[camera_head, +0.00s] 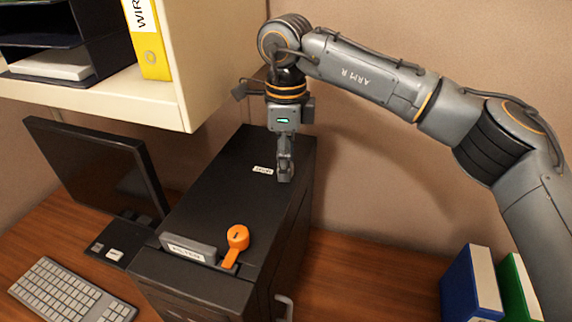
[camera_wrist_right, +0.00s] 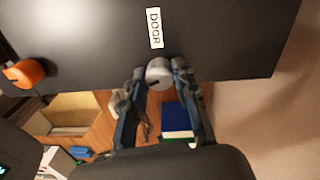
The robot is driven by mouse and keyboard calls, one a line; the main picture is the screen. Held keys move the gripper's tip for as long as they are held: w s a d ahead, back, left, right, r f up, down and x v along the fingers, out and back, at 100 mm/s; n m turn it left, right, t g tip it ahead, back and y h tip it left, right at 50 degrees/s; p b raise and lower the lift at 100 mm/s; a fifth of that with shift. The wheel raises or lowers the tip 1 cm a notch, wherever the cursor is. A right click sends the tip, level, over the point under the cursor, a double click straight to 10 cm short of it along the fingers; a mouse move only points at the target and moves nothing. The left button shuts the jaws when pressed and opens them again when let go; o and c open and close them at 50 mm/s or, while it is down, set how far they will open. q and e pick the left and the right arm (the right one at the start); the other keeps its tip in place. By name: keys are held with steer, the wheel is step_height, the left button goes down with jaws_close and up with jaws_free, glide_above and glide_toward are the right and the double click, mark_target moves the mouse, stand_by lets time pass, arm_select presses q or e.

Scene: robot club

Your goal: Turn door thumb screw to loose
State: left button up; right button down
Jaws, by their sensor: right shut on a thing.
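The door thumb screw is a small light-grey round knob (camera_wrist_right: 160,72) with a dark mark, on the black top of the computer case (camera_head: 213,190). A white label reading DOOR (camera_wrist_right: 154,28) is beside it. My right gripper (camera_head: 285,175) points down onto the case top near its right side. In the right wrist view its two fingers (camera_wrist_right: 160,76) are shut on the knob, one on each side. In the head view the gripper hides the knob. My left gripper is not in view.
An orange lever (camera_head: 237,240) and a grey labelled handle (camera_head: 188,248) are at the case's near end. A monitor (camera_head: 95,170) and keyboard (camera_head: 70,293) stand left. A shelf (camera_head: 110,97) overhangs the left. Blue and green binders (camera_head: 472,285) stand lower right.

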steer(key=n+b, duration=0.1)
steer(key=n, duration=0.9)
steer(key=shift+n, duration=1.9)
steer(key=c, duration=1)
jaws_free()
steer(key=shift+r, duration=0.15)
steer(key=r, duration=1.1)
steer(key=shift+w+a+r, duration=0.1)
steer(key=shift+a+r, duration=0.1)
steer(key=shift+r, duration=0.2)
